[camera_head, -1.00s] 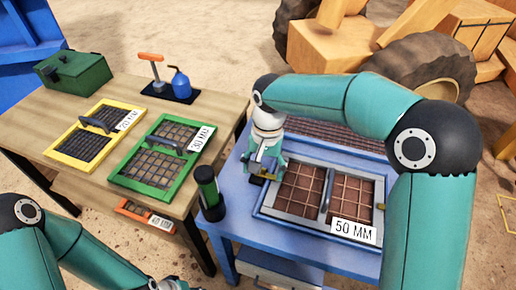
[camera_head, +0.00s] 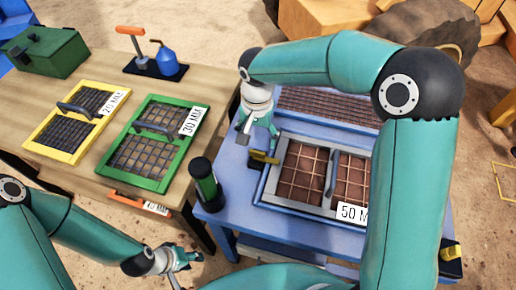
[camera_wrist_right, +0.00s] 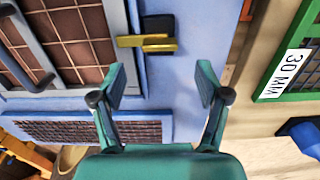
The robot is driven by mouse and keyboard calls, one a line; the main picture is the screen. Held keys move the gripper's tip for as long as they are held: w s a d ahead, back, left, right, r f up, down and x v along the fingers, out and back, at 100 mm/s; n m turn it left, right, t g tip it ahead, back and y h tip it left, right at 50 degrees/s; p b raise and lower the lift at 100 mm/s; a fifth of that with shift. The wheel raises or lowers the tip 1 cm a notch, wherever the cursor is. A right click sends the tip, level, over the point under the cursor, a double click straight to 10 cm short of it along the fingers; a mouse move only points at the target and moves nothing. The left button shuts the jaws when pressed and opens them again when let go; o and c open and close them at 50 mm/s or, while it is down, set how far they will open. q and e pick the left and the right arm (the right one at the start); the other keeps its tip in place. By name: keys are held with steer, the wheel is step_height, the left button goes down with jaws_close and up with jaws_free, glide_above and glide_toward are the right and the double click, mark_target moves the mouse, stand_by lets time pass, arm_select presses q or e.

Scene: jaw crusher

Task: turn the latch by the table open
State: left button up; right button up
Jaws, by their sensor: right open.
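The latch (camera_head: 264,157) is a small brass-yellow bar on a dark base, on the blue table (camera_head: 232,166) beside the left edge of the grey-framed 50 MM screen (camera_head: 300,202). In the right wrist view the latch (camera_wrist_right: 148,42) lies crosswise, its left end reaching the screen's frame edge. My right gripper (camera_head: 258,135) is over the table just behind the latch. In its wrist view the gripper (camera_wrist_right: 160,78) is open and empty, the latch beyond its fingertips and apart from them. My left gripper (camera_head: 184,268) is low at the front, fingers apart and empty, away from the latch.
A dark green-banded cylinder (camera_head: 206,184) stands at the blue table's left corner. The wooden table (camera_head: 70,158) at left holds yellow (camera_head: 72,122) and green (camera_head: 152,143) framed screens, a green box (camera_head: 44,50) and a blue bottle (camera_head: 165,60). A gap separates the tables.

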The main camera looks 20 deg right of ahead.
mark_target(258, 152)
step_height(258, 152, down, 6)
steer(key=shift+s+f, duration=0.1)
steer(key=shift+f, duration=0.1)
